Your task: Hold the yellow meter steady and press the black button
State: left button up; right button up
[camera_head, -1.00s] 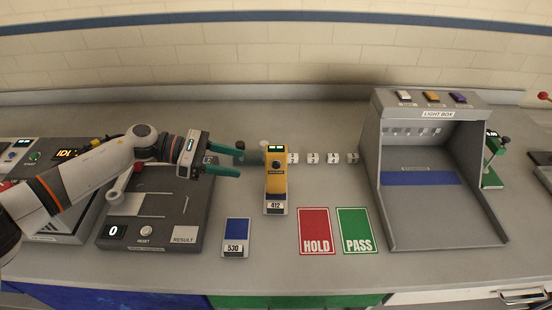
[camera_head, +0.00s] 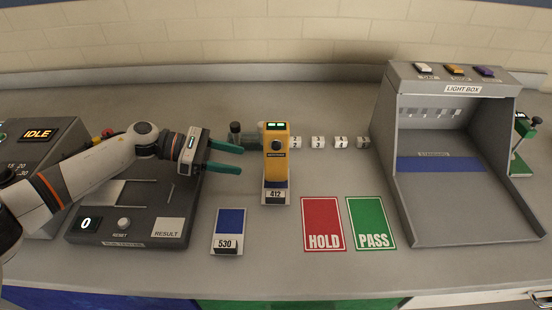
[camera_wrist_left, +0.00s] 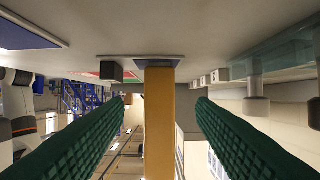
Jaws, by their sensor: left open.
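The yellow meter (camera_head: 275,172) stands upright on the grey bench, with a small lit display on top and a 412 tag at its foot. A round black button (camera_head: 277,145) shows on its upper front. My left gripper (camera_head: 242,160) is open, with its green fingers pointing right toward the meter, a short gap from its left side. In the left wrist view the meter (camera_wrist_left: 159,125) stands in line with the space between the two fingers (camera_wrist_left: 160,101), touching neither. My right gripper is not in view.
Small white numbered blocks (camera_head: 317,142) lie right of the meter. A blue 530 card (camera_head: 230,222), a red HOLD card (camera_head: 323,230) and a green PASS card (camera_head: 371,229) lie in front. The light box (camera_head: 462,205) stands right; a dark tester (camera_head: 140,221) lies under my left arm.

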aim_at(271, 168)
pick_arm(q)
jog(key=shift+d, duration=0.4)
jog(key=p+x, duration=0.1)
jog(key=x, duration=0.3)
jog(key=shift+d, duration=0.3)
jog(key=shift+s+d+f+b, duration=0.1)
jog(key=shift+d+f+b, duration=0.2)
jog(key=shift+d, duration=0.25)
jog(key=shift+d+f+b, duration=0.2)
jog(key=shift+d+f, duration=0.15)
jog(key=shift+d, duration=0.2)
jog(key=shift+b+x, duration=0.4)
jog(key=shift+x, duration=0.65)
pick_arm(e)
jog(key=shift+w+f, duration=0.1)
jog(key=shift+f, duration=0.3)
pick_arm(q)
jog(key=shift+r, duration=0.15)
jog(key=c, duration=0.6)
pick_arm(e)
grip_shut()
